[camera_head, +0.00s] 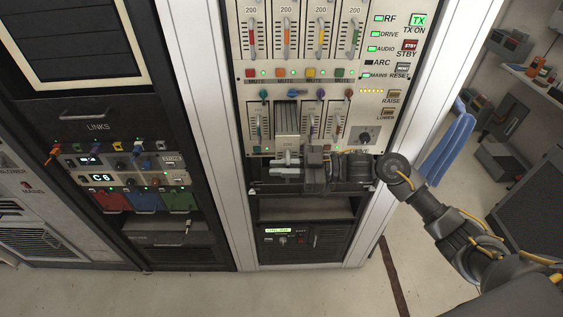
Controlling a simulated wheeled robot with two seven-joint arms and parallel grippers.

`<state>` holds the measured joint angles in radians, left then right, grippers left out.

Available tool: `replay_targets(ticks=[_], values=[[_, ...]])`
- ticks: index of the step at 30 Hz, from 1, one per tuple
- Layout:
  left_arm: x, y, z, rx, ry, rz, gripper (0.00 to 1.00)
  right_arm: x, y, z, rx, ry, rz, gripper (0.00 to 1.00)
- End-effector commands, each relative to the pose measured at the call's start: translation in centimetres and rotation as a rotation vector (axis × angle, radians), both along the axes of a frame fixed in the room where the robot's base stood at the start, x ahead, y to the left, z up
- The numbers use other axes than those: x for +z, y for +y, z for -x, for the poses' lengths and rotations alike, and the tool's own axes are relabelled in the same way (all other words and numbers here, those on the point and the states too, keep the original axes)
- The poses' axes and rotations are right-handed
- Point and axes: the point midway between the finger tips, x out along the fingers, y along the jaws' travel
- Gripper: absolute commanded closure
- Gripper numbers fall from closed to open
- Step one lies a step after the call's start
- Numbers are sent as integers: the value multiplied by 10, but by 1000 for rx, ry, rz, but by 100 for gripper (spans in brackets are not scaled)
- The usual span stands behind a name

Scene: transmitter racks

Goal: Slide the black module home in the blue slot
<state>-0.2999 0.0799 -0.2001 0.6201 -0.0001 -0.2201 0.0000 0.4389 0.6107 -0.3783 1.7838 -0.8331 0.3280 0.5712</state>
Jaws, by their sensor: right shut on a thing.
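The module (287,119) is in the second slot of the lower fader row in the middle rack, under a blue knob (293,94). It stands out from the panel, so its grey finned top shows, with a "200" label at its front edge. Its black parts are hard to make out. My right gripper (287,164) comes in from the right and is shut at the module's front; its fingers and wrist hide the lower front and the grip itself. How much of the module is inside the slot is hidden. My left gripper is not in view.
Fader modules (256,125) flank the slot closely on both sides. A ledge (330,189) and a lower unit (305,240) lie below my right gripper. White rack posts (215,110) stand at the sides. A links rack (125,165) is at left, a shelf (540,82) at right.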

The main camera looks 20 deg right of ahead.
Motion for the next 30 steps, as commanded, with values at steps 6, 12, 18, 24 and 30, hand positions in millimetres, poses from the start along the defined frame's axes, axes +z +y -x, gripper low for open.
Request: replay_targets(ticks=[6,12,18,24,30], values=[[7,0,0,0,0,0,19,4,2,7,-1,-9,-2,100],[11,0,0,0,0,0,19,4,3,15,-1,-8,-2,100],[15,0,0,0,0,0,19,4,5,22,-1,-9,-2,100],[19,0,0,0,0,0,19,4,7,28,-1,-9,-2,100],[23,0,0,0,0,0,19,4,9,36,0,-8,-2,100]])
